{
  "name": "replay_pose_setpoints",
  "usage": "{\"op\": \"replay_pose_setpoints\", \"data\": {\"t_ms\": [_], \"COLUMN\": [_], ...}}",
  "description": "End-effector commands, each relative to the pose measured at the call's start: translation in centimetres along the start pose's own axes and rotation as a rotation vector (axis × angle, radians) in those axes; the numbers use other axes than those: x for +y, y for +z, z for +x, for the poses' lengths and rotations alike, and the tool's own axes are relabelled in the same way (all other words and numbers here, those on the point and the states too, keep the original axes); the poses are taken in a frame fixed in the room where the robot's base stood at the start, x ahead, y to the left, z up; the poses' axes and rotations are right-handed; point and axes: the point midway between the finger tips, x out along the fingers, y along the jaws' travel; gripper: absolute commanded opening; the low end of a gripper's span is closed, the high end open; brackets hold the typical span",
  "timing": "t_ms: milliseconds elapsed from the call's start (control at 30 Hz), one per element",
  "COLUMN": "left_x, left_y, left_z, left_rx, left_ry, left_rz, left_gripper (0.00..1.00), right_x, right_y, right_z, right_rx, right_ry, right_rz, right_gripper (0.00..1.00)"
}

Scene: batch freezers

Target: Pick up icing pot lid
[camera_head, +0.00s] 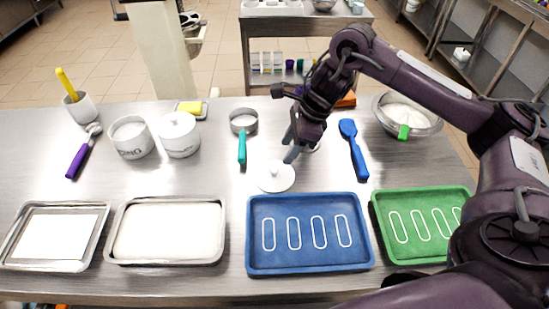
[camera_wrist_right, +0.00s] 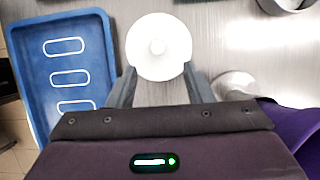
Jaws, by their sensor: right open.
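The icing pot lid is a round white disc with a small knob (camera_head: 276,178), lying flat on the steel table behind the blue tray. It shows whole in the right wrist view (camera_wrist_right: 158,47). My right gripper (camera_head: 291,152) is low above the table, just behind and right of the lid. Two white pots stand at the left: an open one (camera_head: 131,138) and a covered one (camera_head: 179,135). My left gripper is out of view.
A blue tray (camera_head: 310,266) and a green tray (camera_head: 385,226) lie in front. A teal-handled ring (camera_head: 242,148) lies left of the gripper, a blue spatula (camera_head: 354,150) to its right. A metal bowl (camera_head: 432,120) stands at the right. Two metal trays (camera_head: 116,253) (camera_head: 84,264) fill the front left.

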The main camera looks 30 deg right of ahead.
Motion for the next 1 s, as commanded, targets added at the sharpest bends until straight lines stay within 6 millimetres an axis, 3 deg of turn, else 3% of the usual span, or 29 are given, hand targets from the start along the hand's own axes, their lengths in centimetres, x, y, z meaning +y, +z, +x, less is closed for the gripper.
{"op": "replay_pose_setpoints", "data": {"t_ms": [100, 233, 600, 867, 1000], "left_x": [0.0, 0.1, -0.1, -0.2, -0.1], "left_y": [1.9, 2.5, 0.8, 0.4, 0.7], "left_z": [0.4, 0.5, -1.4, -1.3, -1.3], "left_rx": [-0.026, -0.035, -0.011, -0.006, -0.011], "left_ry": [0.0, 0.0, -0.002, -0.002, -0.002], "left_rz": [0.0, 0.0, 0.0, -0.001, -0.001], "left_gripper": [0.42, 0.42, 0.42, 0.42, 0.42], "right_x": [0.1, 0.1, 0.1, 0.0, 0.0], "right_y": [-0.1, 0.0, 0.3, 0.2, 0.2], "right_z": [1.4, 2.8, 7.3, 7.7, 7.7], "right_rx": [0.0, -0.001, 0.0, 0.0, 0.0], "right_ry": [0.005, 0.005, 0.003, 0.0, 0.001], "right_rz": [0.0, 0.002, 0.002, 0.002, 0.002], "right_gripper": [0.46, 0.46, 0.46, 0.46, 0.28]}}
